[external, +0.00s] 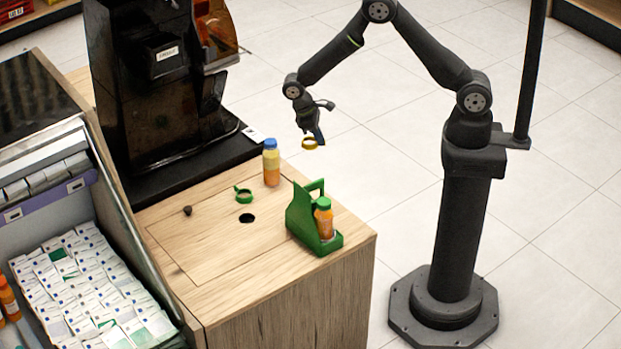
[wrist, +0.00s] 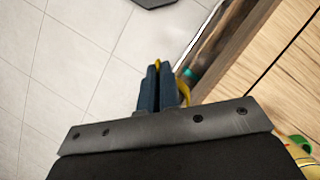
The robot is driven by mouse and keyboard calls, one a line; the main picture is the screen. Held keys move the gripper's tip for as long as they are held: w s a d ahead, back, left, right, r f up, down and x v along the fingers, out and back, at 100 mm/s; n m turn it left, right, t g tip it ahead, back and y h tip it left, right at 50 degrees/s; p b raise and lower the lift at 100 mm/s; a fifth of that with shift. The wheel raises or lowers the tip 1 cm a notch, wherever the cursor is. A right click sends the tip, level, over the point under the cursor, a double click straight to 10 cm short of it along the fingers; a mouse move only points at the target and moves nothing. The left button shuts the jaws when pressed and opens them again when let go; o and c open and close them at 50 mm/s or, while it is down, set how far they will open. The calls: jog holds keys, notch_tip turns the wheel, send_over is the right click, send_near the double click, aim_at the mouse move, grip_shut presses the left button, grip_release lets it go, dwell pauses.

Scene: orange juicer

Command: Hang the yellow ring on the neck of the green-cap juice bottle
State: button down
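The yellow ring (external: 310,143) hangs at the fingertips of my gripper (external: 318,136), in the air beyond the table's right edge. In the wrist view my gripper (wrist: 160,88) has its blue fingers close together, with a bit of the yellow ring (wrist: 185,90) showing between and beside them. The green-cap juice bottle (external: 324,219) holds orange juice and stands upright in a green carrier (external: 300,215) near the table's front right corner. The gripper is above and behind this bottle, well apart from it. No ring shows on the bottle's neck.
A blue-cap bottle (external: 271,163) stands on the wooden table (external: 215,270) near the back. A green ring (external: 243,195), a dark hole (external: 246,218) and a small dark knob (external: 187,211) are on the tabletop. A black juicer (external: 150,90) stands at the back left. The carrier's handle rises beside the green-cap bottle.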

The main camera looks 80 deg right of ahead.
jog(key=a+r+m+y, duration=0.1)
jog(key=a+r+m, duration=0.3)
jog(key=a, duration=0.8)
jog(key=a+r+m+t+y, duration=0.1)
jog(key=a+r+m, duration=0.1)
jog(key=a+r, duration=0.75)
jog(key=a+r+m+y, duration=0.1)
jog(key=a+r+m, duration=0.2)
jog(key=a, duration=1.1)
jog(key=s+a+f, duration=0.5)
jog(key=s+a, duration=0.2)
jog(key=shift+s+a, duration=0.3)
jog(key=shift+s, duration=0.05)
jog(key=shift+f, duration=1.15)
jog(key=c, duration=1.2)
grip_release()
